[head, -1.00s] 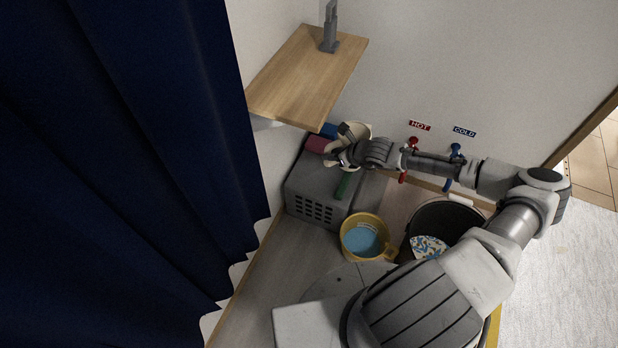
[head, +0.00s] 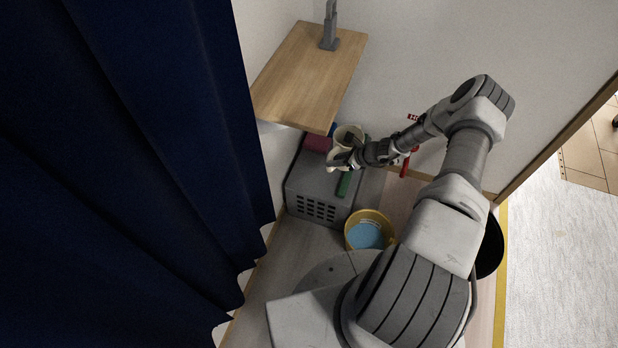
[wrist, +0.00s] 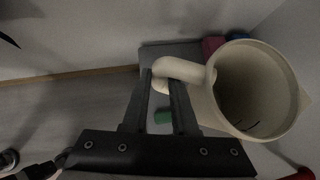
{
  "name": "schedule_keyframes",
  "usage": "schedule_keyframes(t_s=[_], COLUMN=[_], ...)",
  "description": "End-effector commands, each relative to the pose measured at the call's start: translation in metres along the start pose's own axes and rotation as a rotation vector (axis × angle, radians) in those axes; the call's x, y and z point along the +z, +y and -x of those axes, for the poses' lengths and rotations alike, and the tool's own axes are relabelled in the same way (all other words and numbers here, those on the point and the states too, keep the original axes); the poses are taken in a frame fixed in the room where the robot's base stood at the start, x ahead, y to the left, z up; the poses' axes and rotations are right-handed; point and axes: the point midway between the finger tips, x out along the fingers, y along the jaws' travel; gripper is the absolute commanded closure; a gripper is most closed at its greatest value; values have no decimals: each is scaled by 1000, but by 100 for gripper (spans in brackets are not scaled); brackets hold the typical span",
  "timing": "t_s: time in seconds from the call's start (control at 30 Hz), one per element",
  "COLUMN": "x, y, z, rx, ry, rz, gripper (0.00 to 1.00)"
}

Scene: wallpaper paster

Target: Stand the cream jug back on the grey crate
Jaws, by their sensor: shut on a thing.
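The cream jug (wrist: 262,92) is large in the wrist view, with its open mouth towards the camera. My gripper (wrist: 161,80) is shut on the jug's handle (wrist: 180,70). In the head view the jug (head: 348,133) appears over the back part of the grey crate (head: 303,187), partly covered by my gripper (head: 343,160). I cannot tell whether its base touches the crate. The crate's grey top (wrist: 170,54) also shows behind the handle in the wrist view.
A green item (head: 344,185) and a maroon item (head: 318,144) lie on the crate. A wooden shelf (head: 308,75) overhangs its back left. A yellow bucket (head: 385,218) stands in front, a black bucket (head: 491,247) to the right. A navy curtain (head: 150,150) fills the left.

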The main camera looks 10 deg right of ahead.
Motion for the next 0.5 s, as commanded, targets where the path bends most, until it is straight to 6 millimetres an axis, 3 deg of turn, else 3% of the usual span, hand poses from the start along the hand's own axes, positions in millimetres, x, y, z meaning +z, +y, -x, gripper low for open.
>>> schedule_keyframes(t_s=[0.5], x=[15], y=[58], z=[-96], rx=[5], ry=[-2], rz=[-4], gripper=[100])
